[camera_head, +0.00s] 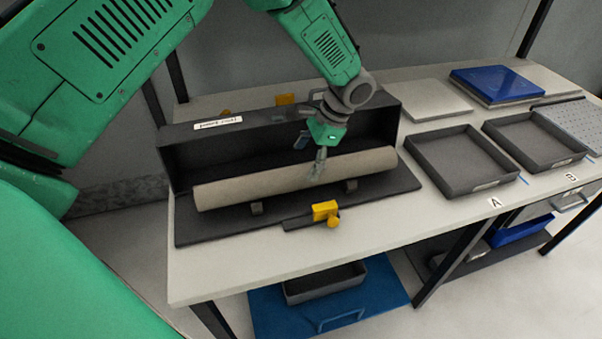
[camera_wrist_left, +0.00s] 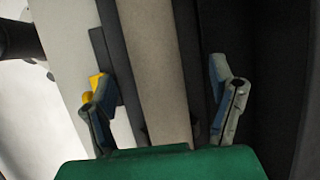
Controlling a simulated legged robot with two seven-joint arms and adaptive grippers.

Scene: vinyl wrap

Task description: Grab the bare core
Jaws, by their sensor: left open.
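The bare core (camera_head: 250,184) is a long beige-grey tube. It lies lengthwise on small supports in a dark open-fronted holder (camera_head: 190,235) on the table. My left gripper (camera_head: 312,157) is over the tube, right of its middle. In the left wrist view the tube (camera_wrist_left: 158,70) runs between the two spread fingers of the left gripper (camera_wrist_left: 165,105), with a gap on each side. The gripper is open, and the fingertips straddle the tube without visible contact. My right gripper is not in either view.
A yellow clamp (camera_head: 325,211) sits at the holder's front edge and also shows beside a finger in the left wrist view (camera_wrist_left: 93,88). The holder's back wall stands behind the tube. Two grey trays (camera_head: 463,196) (camera_head: 575,160) and a blue slab (camera_head: 497,84) are to the right.

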